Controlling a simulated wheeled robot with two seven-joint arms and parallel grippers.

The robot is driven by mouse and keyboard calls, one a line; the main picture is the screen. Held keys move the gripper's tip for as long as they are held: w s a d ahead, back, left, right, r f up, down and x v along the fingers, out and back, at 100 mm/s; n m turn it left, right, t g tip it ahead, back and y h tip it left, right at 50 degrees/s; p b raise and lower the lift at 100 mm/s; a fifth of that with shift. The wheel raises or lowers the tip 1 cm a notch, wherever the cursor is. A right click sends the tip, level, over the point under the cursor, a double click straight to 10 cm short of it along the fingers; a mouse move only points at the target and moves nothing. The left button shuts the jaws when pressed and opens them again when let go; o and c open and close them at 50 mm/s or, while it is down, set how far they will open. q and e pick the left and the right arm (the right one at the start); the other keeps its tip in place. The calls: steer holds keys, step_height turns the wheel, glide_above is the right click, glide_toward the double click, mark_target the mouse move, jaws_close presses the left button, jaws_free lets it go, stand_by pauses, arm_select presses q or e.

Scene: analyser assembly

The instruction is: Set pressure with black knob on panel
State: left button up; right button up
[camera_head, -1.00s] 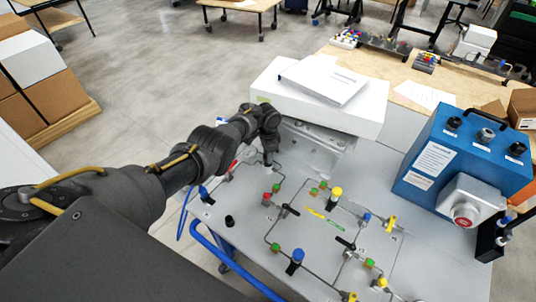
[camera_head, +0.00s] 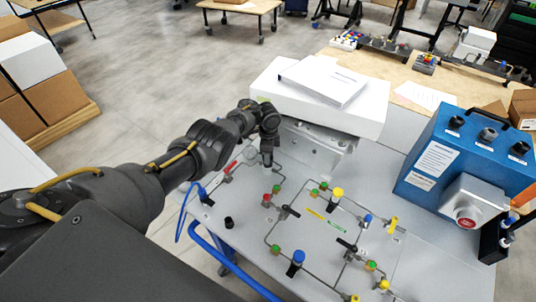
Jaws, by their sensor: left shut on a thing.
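The grey panel (camera_head: 322,250) fills the lower middle of the view, with thin tubes, valves and coloured knobs on it. My left gripper (camera_head: 267,164) points down at the panel's far left part, beside a small round gauge (camera_head: 250,153). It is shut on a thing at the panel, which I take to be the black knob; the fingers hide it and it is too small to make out. A separate short black cap (camera_head: 229,222) stands on the panel's near left part. My right gripper is not in view.
A white box (camera_head: 330,103) with papers on top stands behind the panel. A blue control box (camera_head: 460,165) with a red button (camera_head: 466,222) stands at the right. Blue-topped (camera_head: 296,260) and yellow-topped (camera_head: 337,194) knobs rise from the panel. Blue hoses hang at its left edge.

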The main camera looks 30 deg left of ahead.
arm_select(q)
steer(key=o, duration=1)
step_height(320, 180, up, 11)
steer(key=p, duration=0.2)
steer(key=shift+f+p, duration=0.1)
steer(key=shift+p, duration=0.2)
